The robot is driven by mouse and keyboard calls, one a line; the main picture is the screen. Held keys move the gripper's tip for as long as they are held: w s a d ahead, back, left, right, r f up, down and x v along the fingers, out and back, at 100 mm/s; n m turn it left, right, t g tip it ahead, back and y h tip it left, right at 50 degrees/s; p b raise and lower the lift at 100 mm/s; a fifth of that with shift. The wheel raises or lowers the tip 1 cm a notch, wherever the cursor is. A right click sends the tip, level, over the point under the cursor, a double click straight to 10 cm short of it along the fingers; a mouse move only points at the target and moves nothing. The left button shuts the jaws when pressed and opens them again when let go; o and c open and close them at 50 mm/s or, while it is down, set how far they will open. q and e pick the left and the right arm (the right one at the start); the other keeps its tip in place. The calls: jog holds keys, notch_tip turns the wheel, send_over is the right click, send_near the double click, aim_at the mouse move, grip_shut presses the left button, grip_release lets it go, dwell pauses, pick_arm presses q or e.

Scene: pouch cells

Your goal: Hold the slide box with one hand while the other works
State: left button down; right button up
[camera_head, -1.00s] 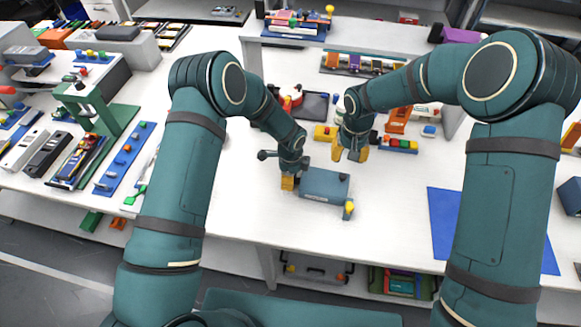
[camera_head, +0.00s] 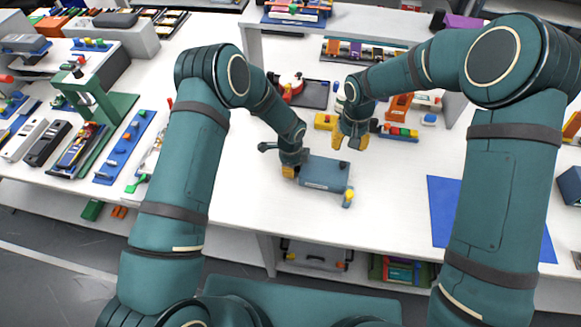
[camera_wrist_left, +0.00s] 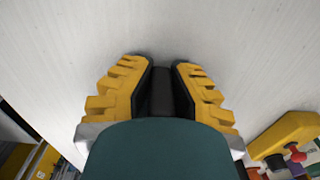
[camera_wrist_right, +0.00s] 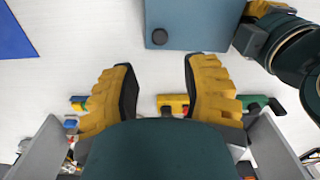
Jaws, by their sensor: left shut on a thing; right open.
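The slide box (camera_head: 325,173) is a blue-grey block lying flat on the white table, near the front edge. In the right wrist view its near part (camera_wrist_right: 195,20) shows, with a dark round knob (camera_wrist_right: 159,37) on it. My left gripper (camera_head: 290,170) is shut on the slide box at its left end; the left wrist view (camera_wrist_left: 162,92) shows only a narrow dark strip between the yellow fingers. A yellow knob (camera_head: 349,194) stands at the box's right front corner. My right gripper (camera_head: 348,141) is open and empty, above the table just beyond the box.
A blue mat (camera_head: 475,215) lies to the right. A yellow block (camera_head: 325,121) and a row of coloured pieces (camera_head: 399,132) lie behind my right gripper. A dark tray (camera_head: 310,94) is farther back. A green stand (camera_head: 105,105) is at the left. The table around the box's front is clear.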

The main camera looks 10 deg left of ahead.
aim_at(331, 166)
jog(key=shift+a, duration=0.2)
jog(key=c, duration=0.7)
jog(key=a+n, duration=0.1)
jog(key=n, duration=0.1)
jog(key=a+n, duration=0.2)
jog(key=shift+w, duration=0.15)
grip_shut()
jog(key=shift+f, duration=4.45)
jog(key=shift+c, duration=0.2)
grip_release()
grip_shut()
